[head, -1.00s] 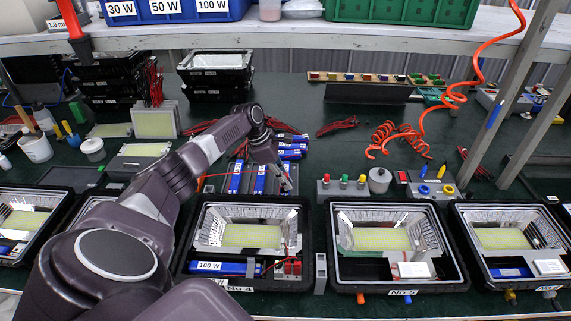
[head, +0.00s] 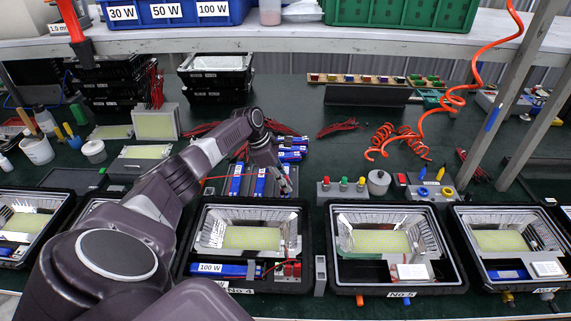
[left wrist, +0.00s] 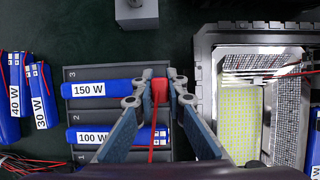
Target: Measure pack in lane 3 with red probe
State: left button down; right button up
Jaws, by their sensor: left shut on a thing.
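My left gripper (left wrist: 160,90) is shut on the red probe (left wrist: 159,91), whose red lead runs down between the fingers. It is over the grey lane tray (left wrist: 105,72) in the left wrist view. The 150 W pack (left wrist: 98,89), blue with a white label, lies in lane 3. The probe is beside this pack's right end; the fingers partly hide that end, so I cannot tell if they touch. The 100 W pack (left wrist: 92,136) lies in lane 2. Lane 1 is mostly hidden. In the head view, my left gripper (head: 286,184) is at the tray's right side. My right gripper is not in view.
Floodlight housings stand in a front row, including No 4 (head: 205,225) and No 5 (head: 345,275). Loose blue packs (left wrist: 38,95) lie beyond the tray. A stand with coloured knobs (head: 342,190) is right of the gripper. A coiled orange hose (head: 400,140) hangs farther right.

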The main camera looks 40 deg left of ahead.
pick_arm(q)
jog(key=shift+f, duration=0.55)
dwell(0.6)
jog(key=shift+f, duration=0.1)
dwell(2.2)
notch_tip(320, 180, up, 7)
jog(key=p, duration=0.8)
jog(key=shift+p, duration=0.4)
dwell(1.4)
